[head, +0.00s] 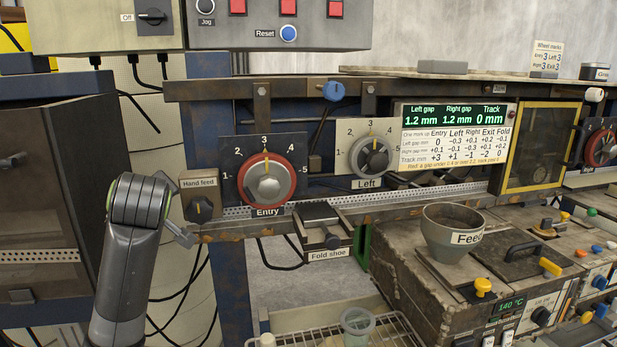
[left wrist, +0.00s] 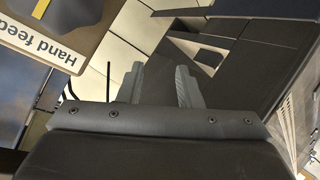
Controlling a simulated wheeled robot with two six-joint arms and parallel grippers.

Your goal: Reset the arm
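My left arm rises at the left of the head view, beside the Hand feed knob box (head: 200,197). Part of my left gripper (head: 180,236) shows below that box, mostly hidden by the wrist. In the left wrist view the two fingers of my left gripper (left wrist: 160,88) stand apart with nothing between them. The Hand feed label (left wrist: 38,45) shows upside down there, to the left of the fingers. My right gripper is in neither view.
The Entry dial (head: 266,178) and Left dial (head: 370,156) are on the rail to the right. The Fold shoe (head: 322,228) and Feed funnel (head: 452,232) stand further right. A dark cabinet (head: 45,190) is left of my arm. The gap display (head: 455,115) reads 1.2 mm, 1.2 mm, 0 mm.

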